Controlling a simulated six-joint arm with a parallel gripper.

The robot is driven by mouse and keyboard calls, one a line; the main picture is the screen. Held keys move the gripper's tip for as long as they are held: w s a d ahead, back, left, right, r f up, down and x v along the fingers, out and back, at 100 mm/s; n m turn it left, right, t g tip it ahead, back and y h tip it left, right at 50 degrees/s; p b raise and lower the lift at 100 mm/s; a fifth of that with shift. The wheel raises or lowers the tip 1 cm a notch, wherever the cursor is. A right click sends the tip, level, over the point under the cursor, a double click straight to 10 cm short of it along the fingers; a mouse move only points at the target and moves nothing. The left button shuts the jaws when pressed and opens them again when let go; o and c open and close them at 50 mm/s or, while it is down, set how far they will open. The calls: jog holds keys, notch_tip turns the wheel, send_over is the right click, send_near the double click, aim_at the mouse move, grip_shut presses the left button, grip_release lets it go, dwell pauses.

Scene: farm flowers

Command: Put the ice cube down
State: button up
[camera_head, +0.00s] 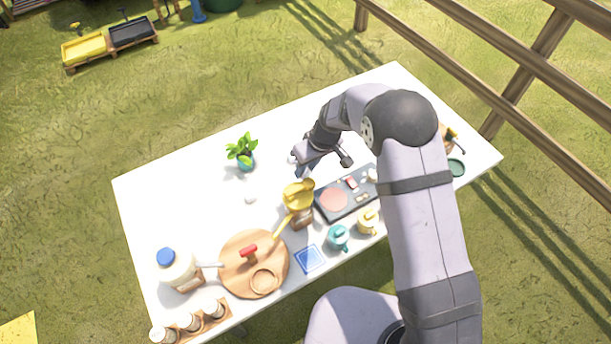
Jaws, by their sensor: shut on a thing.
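My gripper (303,170) is above the white table (200,205), right of the potted plant and just behind the yellow scoop-like thing. It is shut on a small pale thing, which I take to be the ice cube; the fingers mostly hide it. A small whitish lump (250,199) lies on the table left of my gripper; it is too small to identify.
The potted plant (242,150) stands behind left. A yellow scoop (298,193) sits in front, beside a dark tray (345,195) with food pieces. A round wooden board (235,280), a blue-lidded jug (178,268), a teal mug (338,237) and a blue square (310,259) are nearer.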

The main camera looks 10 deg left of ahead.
jog(key=shift+r+b, duration=0.55)
jog(key=shift+r, duration=1.7)
jog(key=s+d+r+m, duration=0.1)
jog(key=s+d+m, duration=0.1)
jog(key=d, duration=0.7)
jog(key=s+d+m+t+h, duration=0.1)
jog(key=d+m, duration=0.3)
jog(key=d, duration=0.6)
jog(key=s+d+r+m+t, duration=0.1)
jog(key=s+d+m, duration=0.2)
jog(key=d, duration=0.7)
jog(key=shift+s+r+h, duration=0.3)
jog(key=shift+s, duration=0.2)
